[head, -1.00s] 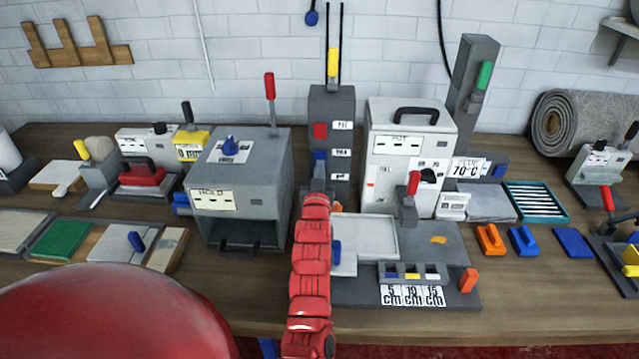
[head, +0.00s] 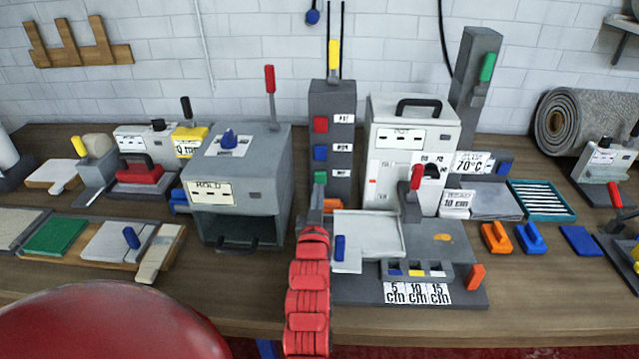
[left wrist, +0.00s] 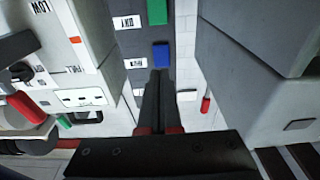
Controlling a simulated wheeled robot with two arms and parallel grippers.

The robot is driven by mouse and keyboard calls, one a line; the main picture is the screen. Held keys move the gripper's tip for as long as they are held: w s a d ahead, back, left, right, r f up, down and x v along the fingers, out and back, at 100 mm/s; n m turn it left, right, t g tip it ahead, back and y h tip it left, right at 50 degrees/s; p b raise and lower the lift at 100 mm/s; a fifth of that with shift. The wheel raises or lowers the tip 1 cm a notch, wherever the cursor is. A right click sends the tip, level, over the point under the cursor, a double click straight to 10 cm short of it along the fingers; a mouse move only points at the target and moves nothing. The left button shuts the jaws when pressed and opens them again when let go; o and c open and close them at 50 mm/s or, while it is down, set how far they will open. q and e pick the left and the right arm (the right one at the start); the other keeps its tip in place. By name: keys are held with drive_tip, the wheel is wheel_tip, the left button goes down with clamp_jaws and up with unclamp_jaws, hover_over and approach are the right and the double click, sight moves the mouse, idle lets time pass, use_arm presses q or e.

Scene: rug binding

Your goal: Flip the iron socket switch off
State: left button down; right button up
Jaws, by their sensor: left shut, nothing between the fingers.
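A tall grey tower (head: 345,105) stands at the back middle, with a red block (head: 320,124), a blue block (head: 320,153) and a green block (head: 320,178) stacked down its front. Each has a white label beside it, too small to read surely, so I cannot tell which one is the iron's. My left gripper (head: 317,203) is shut and empty, just in front of and below the green block. In the left wrist view its closed fingers (left wrist: 159,75) point at the tower; the blue block (left wrist: 161,55) and green block (left wrist: 157,12) show beyond them, and the red one is hidden. My right gripper is out of view.
A grey box (head: 250,145) with a red lever stands left of the tower, a white machine (head: 408,110) with a black handle right of it. A pale tray (head: 375,232) and a grey base plate (head: 460,265) lie close to the right of my left arm.

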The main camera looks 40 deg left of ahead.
use_arm(q)
drive_tip(key=v, duration=0.3)
drive_tip(key=shift+s+d, duration=0.15)
drive_tip(key=shift+s, duration=0.25)
drive_tip(key=shift+w, duration=0.1)
drive_tip(key=shift+r, duration=0.1)
